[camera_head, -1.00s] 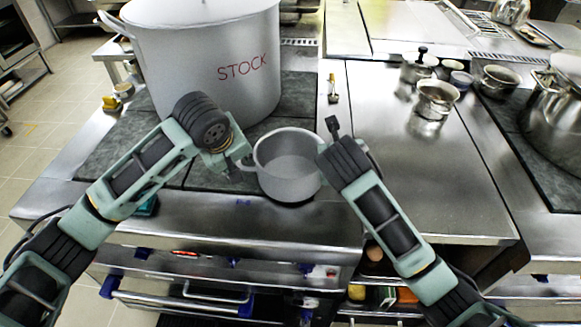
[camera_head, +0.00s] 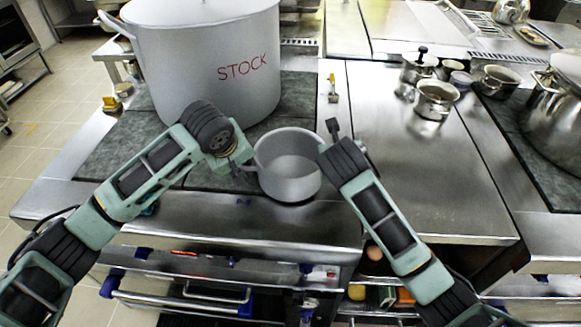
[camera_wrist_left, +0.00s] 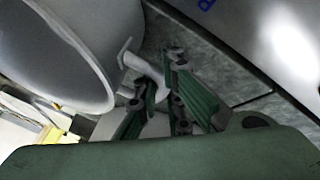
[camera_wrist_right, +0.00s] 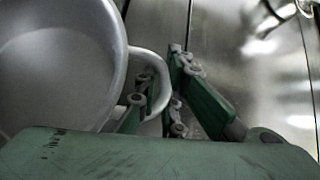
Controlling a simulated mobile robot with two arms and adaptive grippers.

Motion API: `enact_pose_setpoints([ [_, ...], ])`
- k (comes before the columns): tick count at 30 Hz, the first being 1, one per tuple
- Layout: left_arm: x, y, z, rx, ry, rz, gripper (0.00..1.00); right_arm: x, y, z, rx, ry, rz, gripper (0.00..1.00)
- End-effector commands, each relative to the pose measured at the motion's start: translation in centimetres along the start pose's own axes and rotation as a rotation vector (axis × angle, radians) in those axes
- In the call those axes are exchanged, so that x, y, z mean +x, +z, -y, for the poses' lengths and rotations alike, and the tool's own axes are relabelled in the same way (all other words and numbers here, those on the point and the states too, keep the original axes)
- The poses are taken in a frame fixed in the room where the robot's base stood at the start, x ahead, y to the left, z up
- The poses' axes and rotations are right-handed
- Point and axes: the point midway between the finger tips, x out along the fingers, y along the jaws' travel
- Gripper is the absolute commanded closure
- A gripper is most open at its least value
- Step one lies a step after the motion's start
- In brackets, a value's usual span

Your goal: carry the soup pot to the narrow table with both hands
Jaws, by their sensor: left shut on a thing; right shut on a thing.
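The soup pot (camera_head: 290,178) is a small open grey metal pot with a loop handle on each side, upright near the front edge of the stove counter. I cannot tell whether its base touches the counter. My left gripper (camera_head: 245,165) is shut on its left handle, which shows between the fingers in the left wrist view (camera_wrist_left: 140,80). My right gripper (camera_head: 325,150) is at the right handle, mostly hidden by my arm. The right wrist view shows my right gripper (camera_wrist_right: 163,85) shut on that handle (camera_wrist_right: 153,68). The narrow table cannot be picked out for sure.
A large pot marked STOCK (camera_head: 205,80) stands just behind on the dark cooking plates. A steel counter (camera_head: 430,170) to the right is mostly bare, with small pots (camera_head: 437,98) toward its back. Another large pot (camera_head: 560,115) stands at far right.

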Motion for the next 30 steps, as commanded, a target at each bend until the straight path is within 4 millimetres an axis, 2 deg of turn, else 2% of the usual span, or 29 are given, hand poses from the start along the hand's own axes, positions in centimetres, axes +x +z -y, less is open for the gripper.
enact_pose_setpoints([
  [20,-0.3,-0.2,-0.1,0.001,0.0,-0.002,1.0,-0.3,0.5,0.2,0.003,-0.002,0.007,1.0],
  [30,-2.6,-1.1,-0.9,0.001,-0.001,-0.001,1.0,-2.1,2.3,0.7,0.003,-0.003,0.006,1.0],
])
